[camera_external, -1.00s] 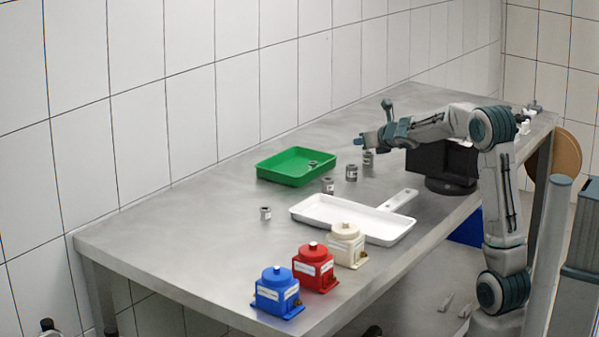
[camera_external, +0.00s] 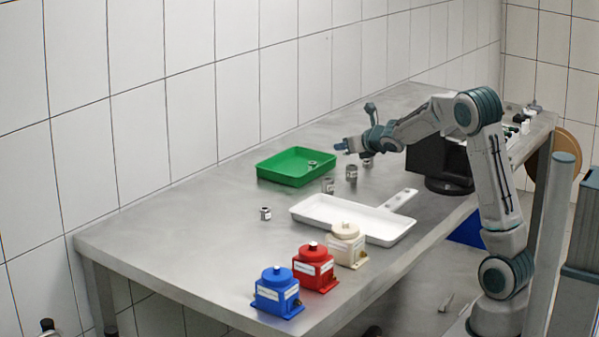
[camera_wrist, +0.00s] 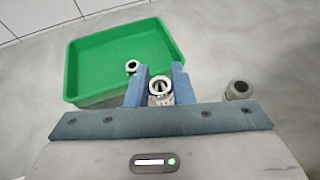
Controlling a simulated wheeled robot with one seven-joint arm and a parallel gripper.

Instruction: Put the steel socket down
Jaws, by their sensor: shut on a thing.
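A small steel socket (camera_wrist: 160,86), a short ring with an open top, sits between the two blue fingers of my gripper (camera_wrist: 158,88), shut on it. In the external view my gripper (camera_external: 343,147) hangs over the table, to the right of the green tray (camera_external: 265,176); the held socket cannot be made out there. In the wrist view the fingers overlap the near rim of the green tray (camera_wrist: 85,55). I cannot tell their height above it.
Another socket (camera_external: 312,163) stands in the tray. Several grey sockets (camera_external: 351,173) stand on the table, one right of my fingers (camera_wrist: 238,90). A white tray (camera_external: 318,212) and blue, red and cream pump housings (camera_external: 278,291) stand nearer. The table's left end is clear.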

